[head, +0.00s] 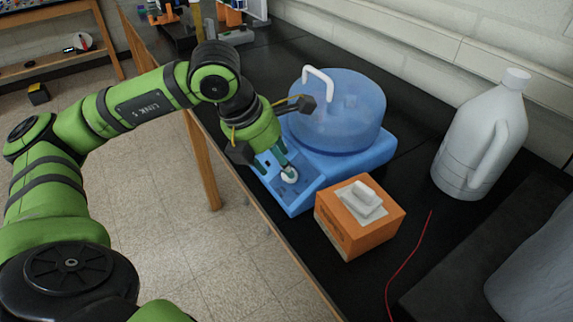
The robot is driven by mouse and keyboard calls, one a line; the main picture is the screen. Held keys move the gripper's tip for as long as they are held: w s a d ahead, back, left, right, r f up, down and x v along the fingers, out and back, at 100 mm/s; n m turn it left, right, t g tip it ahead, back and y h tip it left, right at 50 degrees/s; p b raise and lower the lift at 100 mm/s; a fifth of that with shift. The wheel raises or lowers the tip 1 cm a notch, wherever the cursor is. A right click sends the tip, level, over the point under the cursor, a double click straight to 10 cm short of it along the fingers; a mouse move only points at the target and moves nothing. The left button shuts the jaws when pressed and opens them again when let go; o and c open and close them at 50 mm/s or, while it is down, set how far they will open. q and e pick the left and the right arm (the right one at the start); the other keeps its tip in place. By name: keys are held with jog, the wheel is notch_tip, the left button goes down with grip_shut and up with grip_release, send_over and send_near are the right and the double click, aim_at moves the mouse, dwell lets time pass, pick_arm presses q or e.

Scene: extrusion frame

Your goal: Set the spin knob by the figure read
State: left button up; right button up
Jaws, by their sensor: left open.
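A blue machine (343,157) with a clear blue round lid and a white handle stands on the black bench. Its sloped front panel (303,196) faces the bench's front edge. A white knob (290,176) sits on that panel. My left gripper (287,168) points down at the knob, with its fingertips right beside it. It is open; whether the fingers touch the knob I cannot tell. The gripper hides part of the panel, and no figure on it is readable from here. My right gripper is not in view.
An orange tissue box (345,235) stands close in front of the machine. A large white jug (483,137) stands at the right, with a red wire (409,262) lying on the bench nearer. Other equipment (176,24) is at the far end. The bench's wooden front edge runs beneath my arm.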

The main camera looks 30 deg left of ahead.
aim_at(284, 176)
pick_arm(q)
jog(key=x, duration=0.3)
jog(key=shift+w+d, duration=0.15)
jog(key=shift+f+p, duration=0.25)
jog(key=shift+p, duration=0.05)
jog(key=shift+f, duration=0.1)
jog(key=shift+w, duration=0.1)
grip_shut()
jog(key=shift+d+f+n+b, duration=0.1)
jog(key=shift+f+n+b, duration=0.25)
jog(key=shift+b, duration=0.4)
jog(key=shift+r+n, duration=0.1)
jog(key=shift+n, duration=0.25)
jog(key=shift+r, duration=0.15)
grip_release()
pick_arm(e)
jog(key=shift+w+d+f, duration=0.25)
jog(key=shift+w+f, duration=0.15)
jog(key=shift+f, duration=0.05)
